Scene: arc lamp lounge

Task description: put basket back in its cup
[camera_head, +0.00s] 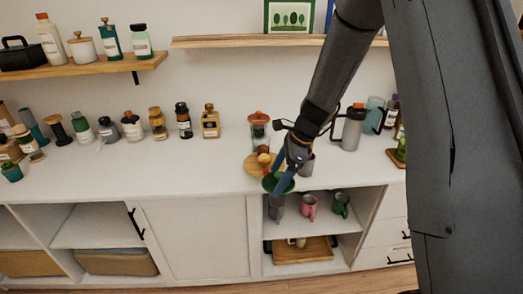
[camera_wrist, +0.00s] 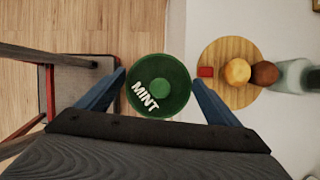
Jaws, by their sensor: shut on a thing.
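A round green piece lettered MINT, which looks like the basket (camera_wrist: 172,72), is between the fingers of my gripper (camera_wrist: 158,90) in the wrist view. My gripper is shut on it. In the head view the green basket (camera_head: 268,183) shows beside my gripper (camera_head: 280,182), at the counter's front edge. On the open shelf below stand a grey mug (camera_head: 276,207), a pink mug (camera_head: 310,206) and a green mug (camera_head: 341,203). Which cup belongs to the basket I cannot tell. A grey cup (camera_head: 307,166) on the counter is partly hidden behind my gripper.
A glass jar (camera_head: 259,130) and a steel press (camera_head: 352,128) stand on the counter (camera_head: 130,175). Bottles line its back left. A wooden tray (camera_head: 300,252) sits on the bottom shelf.

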